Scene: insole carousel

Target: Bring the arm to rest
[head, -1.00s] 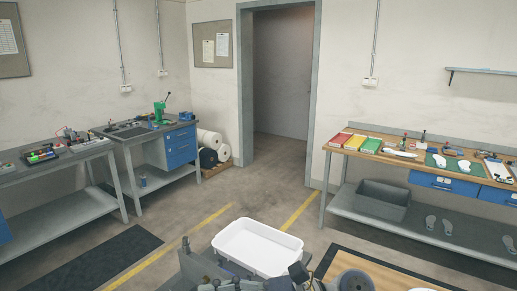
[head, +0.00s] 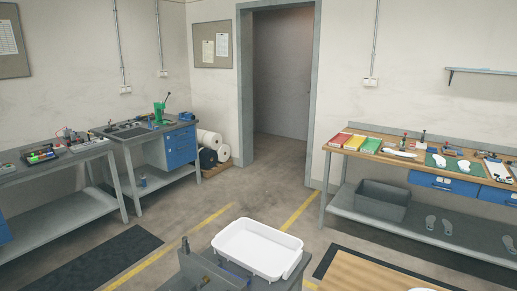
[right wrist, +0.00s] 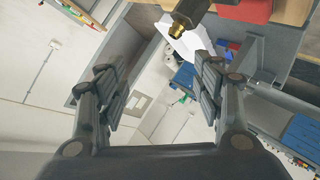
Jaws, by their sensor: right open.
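My right gripper (right wrist: 160,88) shows in the right wrist view with its two dark fingers spread apart. Nothing is between them, only the room behind, which appears tilted. Neither gripper shows in the head view. My left gripper is not in view.
A white tray (head: 247,266) stands on a grey stand at the bottom centre, beside a wooden tabletop (head: 365,275). A brass-tipped tool (right wrist: 180,30) and a red box (right wrist: 243,11) are near the top of the right wrist view. Workbenches stand left and right; the doorway floor is clear.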

